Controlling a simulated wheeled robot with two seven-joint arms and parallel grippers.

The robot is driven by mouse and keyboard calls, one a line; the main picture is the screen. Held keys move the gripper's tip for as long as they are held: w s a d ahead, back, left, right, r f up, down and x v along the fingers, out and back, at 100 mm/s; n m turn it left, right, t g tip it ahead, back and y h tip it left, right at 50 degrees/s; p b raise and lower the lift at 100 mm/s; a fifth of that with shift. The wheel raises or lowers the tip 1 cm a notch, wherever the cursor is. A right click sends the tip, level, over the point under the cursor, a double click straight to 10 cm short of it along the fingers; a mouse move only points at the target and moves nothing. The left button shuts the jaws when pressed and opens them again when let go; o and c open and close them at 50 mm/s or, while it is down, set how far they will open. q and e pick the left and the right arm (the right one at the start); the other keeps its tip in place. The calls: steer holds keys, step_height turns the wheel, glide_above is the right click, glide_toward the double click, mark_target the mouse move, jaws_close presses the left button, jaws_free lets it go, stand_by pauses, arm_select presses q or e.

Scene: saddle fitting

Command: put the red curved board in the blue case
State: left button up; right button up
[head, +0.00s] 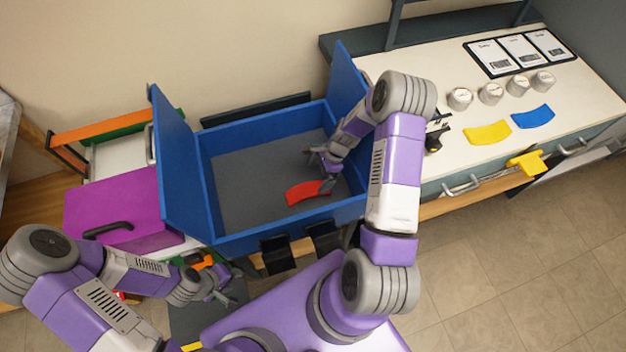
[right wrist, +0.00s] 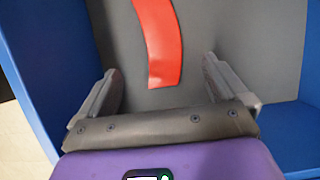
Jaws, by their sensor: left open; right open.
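The red curved board (head: 305,192) lies inside the blue case (head: 262,125), on its grey floor near the front right. The case stands open with its side flaps raised. My right gripper (head: 326,172) is inside the case, just above and beside the board, open and empty. In the right wrist view the red board (right wrist: 160,42) lies on the grey floor ahead of the open fingers (right wrist: 163,88), apart from them. My left gripper (head: 222,288) is open and empty, low in front of the case at the left.
A counter at the right holds a yellow curved board (head: 488,133), a blue curved board (head: 533,117), several white-topped cups (head: 490,93) and a black tray of cards (head: 520,52). The case walls surround my right gripper.

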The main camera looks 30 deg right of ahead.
steer(key=shift+v, duration=1.5)
